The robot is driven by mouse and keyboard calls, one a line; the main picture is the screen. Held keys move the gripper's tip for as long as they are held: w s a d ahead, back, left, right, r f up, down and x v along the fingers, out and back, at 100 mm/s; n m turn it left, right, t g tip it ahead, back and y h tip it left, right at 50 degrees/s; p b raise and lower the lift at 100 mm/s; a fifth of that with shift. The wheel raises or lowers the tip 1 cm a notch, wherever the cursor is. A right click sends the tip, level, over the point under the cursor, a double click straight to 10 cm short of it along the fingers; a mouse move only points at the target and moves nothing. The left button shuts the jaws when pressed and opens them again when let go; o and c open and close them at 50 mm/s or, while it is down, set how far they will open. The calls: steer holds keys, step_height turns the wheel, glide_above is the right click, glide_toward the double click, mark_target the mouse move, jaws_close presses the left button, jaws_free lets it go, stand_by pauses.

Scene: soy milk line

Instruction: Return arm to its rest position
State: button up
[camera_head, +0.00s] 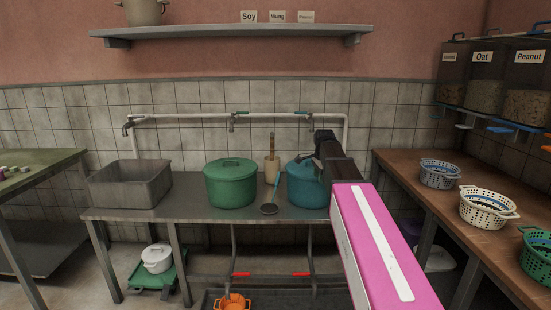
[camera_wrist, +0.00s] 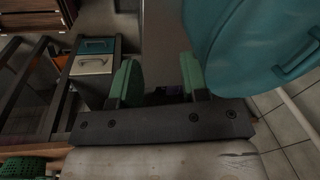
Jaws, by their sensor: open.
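My arm, with a pink and white link, reaches forward over the right part of the metal table in the head view. My gripper (camera_head: 320,146) is at its dark far end, beside and above the blue pot (camera_head: 303,186), and hides part of that pot. In the wrist view, the two green finger pads of my gripper (camera_wrist: 159,75) stand wide apart with nothing between them. The blue pot's lid (camera_wrist: 255,40) fills the upper right there, just right of the right finger. I cannot tell whether they touch.
The metal table (camera_head: 140,214) also holds a grey basin (camera_head: 130,184), a green pot (camera_head: 230,184) and a ladle (camera_head: 270,206). A pipe with taps (camera_head: 190,116) runs behind. On the right, a wooden counter (camera_head: 410,182) bears several strainer baskets. A shelf (camera_head: 235,32) hangs above.

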steer(key=s+f+n+g, duration=0.1)
steer(key=s+f+n, duration=1.3)
steer(key=s+f, duration=1.2)
steer(key=shift+f+n+g, duration=0.3)
steer(key=shift+f+g, duration=0.1)
steer(key=shift+f, duration=0.15)
steer(key=shift+s, duration=0.1)
